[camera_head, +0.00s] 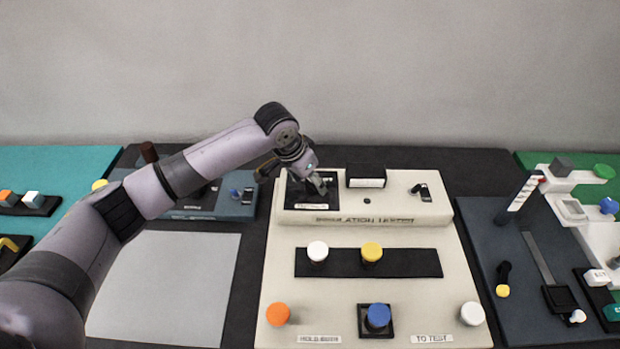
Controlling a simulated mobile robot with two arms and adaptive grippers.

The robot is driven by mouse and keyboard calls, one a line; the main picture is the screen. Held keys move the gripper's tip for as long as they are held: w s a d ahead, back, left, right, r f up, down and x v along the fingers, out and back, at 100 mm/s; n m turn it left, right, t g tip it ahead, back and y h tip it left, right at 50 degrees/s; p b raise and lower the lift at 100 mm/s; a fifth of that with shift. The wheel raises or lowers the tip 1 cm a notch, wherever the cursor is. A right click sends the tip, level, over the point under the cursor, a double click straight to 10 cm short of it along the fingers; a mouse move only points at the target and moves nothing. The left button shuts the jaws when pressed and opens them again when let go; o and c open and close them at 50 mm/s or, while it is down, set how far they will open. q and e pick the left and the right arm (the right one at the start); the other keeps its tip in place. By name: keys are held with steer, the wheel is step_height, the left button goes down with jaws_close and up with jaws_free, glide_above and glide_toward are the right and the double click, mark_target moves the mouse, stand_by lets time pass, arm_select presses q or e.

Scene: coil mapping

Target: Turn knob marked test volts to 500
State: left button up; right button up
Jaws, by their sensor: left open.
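The cream tester console (400,290) stands in the middle, with "...ATION TESTER" lettered along its upper step. A black panel (297,190) is at its upper left, with a small white label (311,206) too small to read. My left gripper (318,186) is open, its fingers pointing down over this panel. The gripper covers most of the panel, so a knob there and its setting are hidden. I cannot tell whether the fingers touch anything. A black switch (421,190) is at the console's upper right. My right gripper is not in view.
The console carries white (317,251), yellow (371,252), orange (278,314) and blue (378,315) caps, and a black-framed display (366,177). A blue-grey device (235,205) stands close left. A dark board (535,290) with an upright post (521,197) is right.

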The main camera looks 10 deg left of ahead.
arm_select(q)
steer(key=shift+c, duration=0.4)
steer(key=c, duration=1.1)
steer(key=shift+r+m+h+p, duration=0.2)
steer(key=shift+m+h+p, duration=0.1)
steer(key=shift+m+p, duration=0.6)
steer(key=shift+w+m+g+h+p, duration=0.1)
steer(key=shift+m+g+h+p, duration=0.2)
steer(key=shift+m+p, duration=0.25)
steer(key=shift+f+m+g, duration=0.15)
steer(key=shift+m+g, duration=0.25)
steer(key=shift+m, duration=0.85)
steer(key=shift+w+a+m+g+h+b, duration=0.15)
steer(key=shift+m+g+h+b, duration=0.35)
steer(key=shift+m, duration=1.1)
steer(key=o, duration=1.2)
